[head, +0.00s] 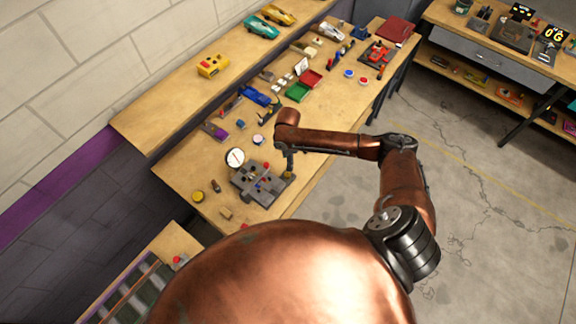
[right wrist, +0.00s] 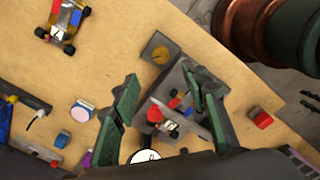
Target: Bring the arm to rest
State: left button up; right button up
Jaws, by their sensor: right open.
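My right arm (head: 325,143) reaches out over the long wooden workbench. Its gripper (head: 290,175) points down near a dark grey fixture (head: 246,186), close to the bench's front edge. In the right wrist view my right gripper (right wrist: 161,80) has its two green fingers spread apart, with nothing held between them. Below and between the fingers is the grey fixture (right wrist: 178,80) with a small red, white and blue piece (right wrist: 165,118) on it. I cannot tell the exact height of the fingers above it. My left gripper is in neither view.
The workbench (head: 185,180) holds a round white dial (head: 235,157), a blue car (head: 256,96), a green tray (head: 298,92) and a red tray (head: 311,78). A raised shelf (head: 165,105) carries a yellow car (head: 213,65). Open floor (head: 470,190) lies to the right.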

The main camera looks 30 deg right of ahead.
jog(key=shift+r, duration=0.6)
